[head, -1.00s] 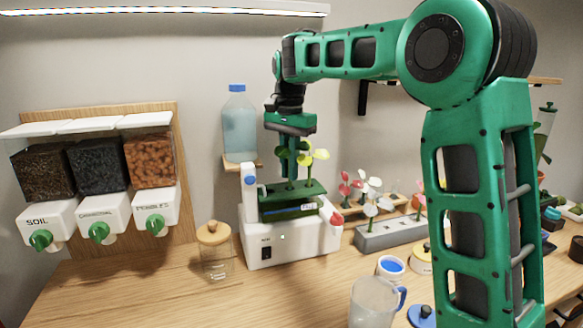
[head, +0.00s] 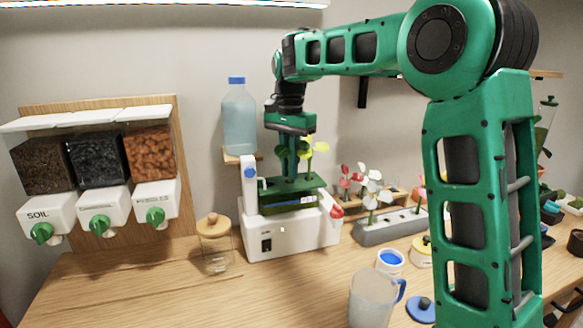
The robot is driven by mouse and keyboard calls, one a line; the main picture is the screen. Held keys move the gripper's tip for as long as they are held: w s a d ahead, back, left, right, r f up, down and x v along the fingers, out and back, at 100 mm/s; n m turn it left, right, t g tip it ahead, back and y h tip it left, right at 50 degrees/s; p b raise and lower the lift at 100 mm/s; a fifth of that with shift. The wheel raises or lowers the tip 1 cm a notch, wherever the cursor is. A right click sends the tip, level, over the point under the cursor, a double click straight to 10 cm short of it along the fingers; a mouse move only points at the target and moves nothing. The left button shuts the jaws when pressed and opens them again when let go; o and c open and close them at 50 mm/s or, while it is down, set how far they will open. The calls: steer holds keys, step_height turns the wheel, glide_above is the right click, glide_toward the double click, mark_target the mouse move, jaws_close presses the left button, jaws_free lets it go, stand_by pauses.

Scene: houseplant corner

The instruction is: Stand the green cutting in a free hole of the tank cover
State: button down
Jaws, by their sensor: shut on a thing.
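My gripper (head: 290,153) points straight down over the tank cover (head: 310,184), shut on the green cutting (head: 282,153). The cutting's leaves show beside the fingers; its stem is mostly hidden by them. The dark green cover tops a tank (head: 295,201) on a white unit (head: 285,238). A yellow-green cutting (head: 320,147) stands upright in the cover, just right of the fingers. The fingertips are close above the cover. I cannot tell whether the green cutting's foot is in a hole, and the holes are too small to make out.
A water bottle (head: 239,120) stands on a shelf behind left. A grey strip (head: 390,229) holding red and white cuttings lies to the right. Bench front left is clear.

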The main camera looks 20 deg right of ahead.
steer(key=c, duration=1.7)
jaws_free()
steer(key=o, duration=0.4)
steer(key=shift+r, duration=3.5)
